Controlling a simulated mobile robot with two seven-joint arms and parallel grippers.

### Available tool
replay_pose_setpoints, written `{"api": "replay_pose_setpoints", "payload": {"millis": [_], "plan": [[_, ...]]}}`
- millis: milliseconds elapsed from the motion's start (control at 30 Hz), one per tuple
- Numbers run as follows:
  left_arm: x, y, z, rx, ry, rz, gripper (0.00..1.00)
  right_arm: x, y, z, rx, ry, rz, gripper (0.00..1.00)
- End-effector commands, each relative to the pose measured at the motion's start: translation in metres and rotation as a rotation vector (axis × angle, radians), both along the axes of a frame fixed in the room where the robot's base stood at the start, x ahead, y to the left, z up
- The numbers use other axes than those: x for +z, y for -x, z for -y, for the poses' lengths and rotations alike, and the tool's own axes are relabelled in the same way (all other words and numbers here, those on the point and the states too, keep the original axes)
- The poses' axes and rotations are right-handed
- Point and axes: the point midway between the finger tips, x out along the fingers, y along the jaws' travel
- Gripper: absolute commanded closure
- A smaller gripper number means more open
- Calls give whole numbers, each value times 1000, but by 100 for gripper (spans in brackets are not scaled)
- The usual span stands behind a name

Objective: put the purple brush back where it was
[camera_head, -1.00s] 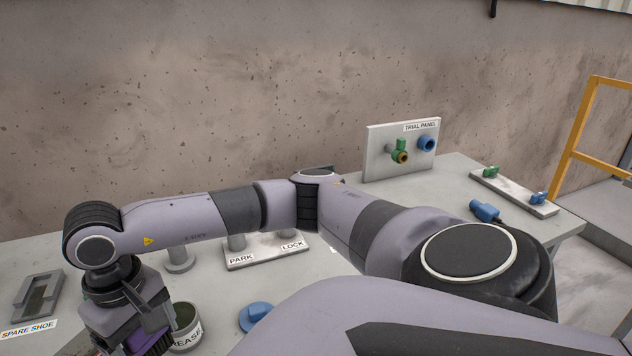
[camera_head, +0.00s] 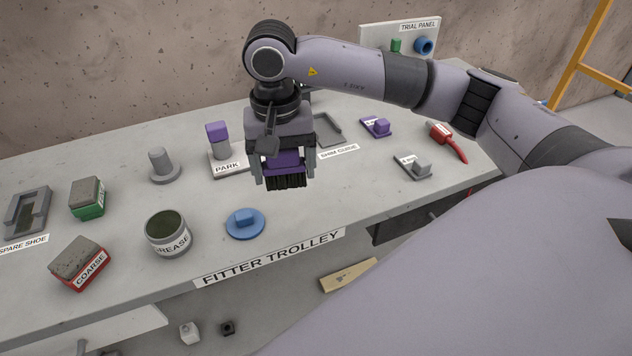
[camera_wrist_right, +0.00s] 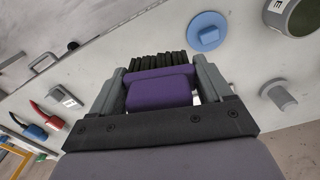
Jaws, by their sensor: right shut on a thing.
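The purple brush (camera_head: 284,162) with black bristles is held in my right gripper (camera_head: 284,172), bristles pointing down. It hangs in front of the PARK stand and appears to be above the trolley top. The brush shows between both fingers in the right wrist view (camera_wrist_right: 160,90), bristles facing away from the wrist. The PARK stand (camera_head: 228,160) carries a purple block on a grey post, just left of the gripper. My left gripper is not in view.
The trolley top (camera_head: 130,150) holds a grease pot (camera_head: 170,236), a blue knobbed disc (camera_head: 245,223), a grey peg (camera_head: 163,165), and green and red COARSE blocks (camera_head: 80,264) at left. A shim guide tray (camera_head: 326,130), a purple-topped piece (camera_head: 376,126) and a red-handled tool (camera_head: 448,142) lie right.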

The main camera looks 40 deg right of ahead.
Motion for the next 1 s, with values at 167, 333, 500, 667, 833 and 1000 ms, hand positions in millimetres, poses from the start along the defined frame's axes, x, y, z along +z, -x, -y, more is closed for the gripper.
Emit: {"api": "replay_pose_setpoints", "payload": {"millis": [167, 333, 500, 667, 833, 1000], "plan": [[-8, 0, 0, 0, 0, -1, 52, 28, -18, 21, -425, 0, 15, 46], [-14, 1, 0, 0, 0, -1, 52, 55, -28, 39, -811, -8, 19, 46], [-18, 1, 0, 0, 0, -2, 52, 76, -33, 52, -1107, -19, 17, 46], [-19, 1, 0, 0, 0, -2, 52, 87, -35, 58, -1260, -25, 11, 46], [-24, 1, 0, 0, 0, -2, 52, 76, -35, 59, -1302, -22, 6, 46], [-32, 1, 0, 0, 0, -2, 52, 44, -34, 59, -1301, -23, 4, 46]]}}
